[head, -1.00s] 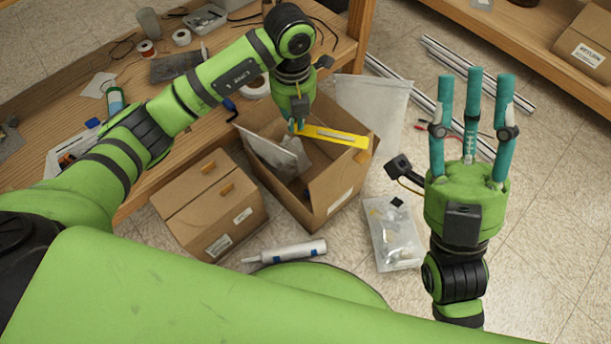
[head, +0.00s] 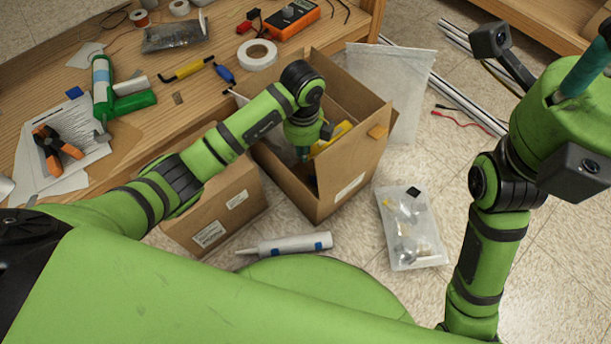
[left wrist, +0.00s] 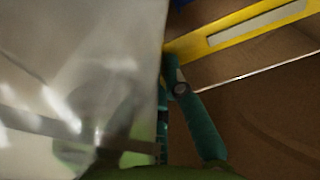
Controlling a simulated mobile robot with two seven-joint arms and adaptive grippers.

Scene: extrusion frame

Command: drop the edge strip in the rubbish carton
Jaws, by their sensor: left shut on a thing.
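The rubbish carton (head: 354,172) is an open cardboard box on the floor in front of the bench. My left gripper (head: 304,156) reaches down into its opening and is shut on the yellow edge strip (head: 331,137). Part of the strip shows inside the carton, beside my left wrist; the rest is hidden. In the left wrist view the strip (left wrist: 245,32) runs across the upper right, at the teal fingers (left wrist: 170,68), against brown cardboard. My right gripper (head: 590,62) is at the right edge, mostly cut off, with one teal finger in view.
A pale translucent bag (left wrist: 80,75) fills the left of the left wrist view. A closed carton (head: 218,218) stands left of the rubbish carton. A white tube (head: 290,244) and a clear parts bag (head: 411,228) lie on the floor. The bench (head: 180,112) holds tools.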

